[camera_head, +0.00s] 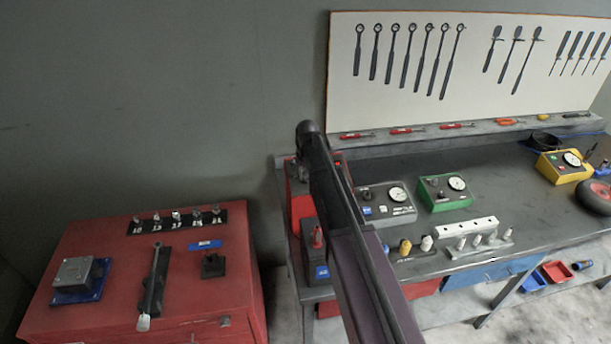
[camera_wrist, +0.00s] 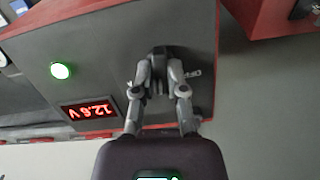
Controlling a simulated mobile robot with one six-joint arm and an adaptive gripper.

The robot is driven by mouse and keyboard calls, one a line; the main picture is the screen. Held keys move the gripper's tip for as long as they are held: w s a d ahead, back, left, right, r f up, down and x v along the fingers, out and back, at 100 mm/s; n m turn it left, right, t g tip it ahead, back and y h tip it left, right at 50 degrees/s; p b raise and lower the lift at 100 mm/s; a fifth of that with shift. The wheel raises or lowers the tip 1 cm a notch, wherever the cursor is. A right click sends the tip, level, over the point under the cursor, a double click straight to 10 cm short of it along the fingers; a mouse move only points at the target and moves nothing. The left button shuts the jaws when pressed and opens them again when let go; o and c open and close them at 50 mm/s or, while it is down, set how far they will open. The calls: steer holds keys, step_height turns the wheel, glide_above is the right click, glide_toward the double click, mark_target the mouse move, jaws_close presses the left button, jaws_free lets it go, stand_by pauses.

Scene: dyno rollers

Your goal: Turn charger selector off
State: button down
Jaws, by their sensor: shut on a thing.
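The charger's dark grey front panel (camera_wrist: 105,50), edged in red, fills the upper left of the wrist view. It has a lit green lamp (camera_wrist: 60,71) and a red display (camera_wrist: 90,109) that appears upside down and reads about 12.6 V. My gripper (camera_wrist: 160,70) is at the panel, its two fingers shut on the black selector knob (camera_wrist: 159,52). The fingers cover much of the knob, so its setting cannot be read. In the head view the red charger (camera_head: 302,208) stands at the bench's left end, partly behind my arm, which hides the gripper and knob.
A red cabinet (camera_head: 95,238) with small tools stands at the left. The bench (camera_head: 480,165) holds a grey meter box (camera_head: 376,214), a green one (camera_head: 434,205) and a yellow one (camera_head: 551,174). A tool board (camera_head: 420,110) hangs behind.

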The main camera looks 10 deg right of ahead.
steer(key=n, duration=0.5)
steer(key=shift+s+a+h, duration=0.15)
steer(key=shift+h, duration=0.25)
steer(key=n, duration=0.6)
steer(key=shift+a+h, duration=0.1)
steer(key=shift+h, duration=0.3)
steer(key=shift+n, duration=0.3)
steer(key=c, duration=0.7)
jaws_free()
steer(key=shift+m, duration=0.4)
